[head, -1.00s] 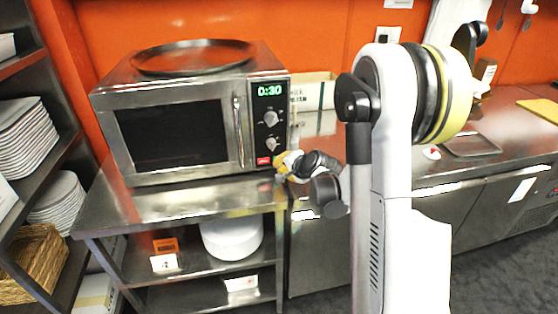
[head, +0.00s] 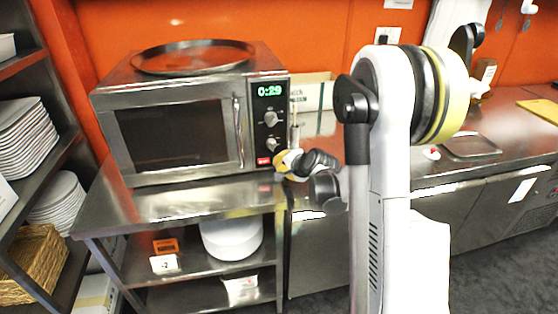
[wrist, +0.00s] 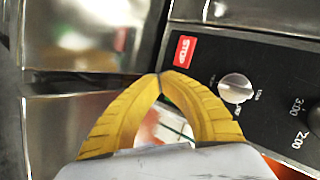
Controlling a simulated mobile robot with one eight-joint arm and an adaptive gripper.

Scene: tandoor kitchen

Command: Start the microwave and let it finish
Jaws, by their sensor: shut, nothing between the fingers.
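The steel microwave (head: 110,100) stands on the steel table with its door closed. Its green display (head: 269,90) reads 0:29. Two knobs sit below the display, the upper knob (head: 270,118) above the lower one. A red stop button (head: 264,161) is at the bottom of the panel; it also shows in the wrist view (wrist: 185,51). My gripper (head: 279,160) is at the lower right of the panel. In the wrist view its yellow fingers (wrist: 161,76) are shut with tips together, close to the panel's lower edge beside the stop button. They hold nothing.
A shelf with stacked plates (head: 22,138) stands at left. A counter (head: 505,130) runs along the right.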

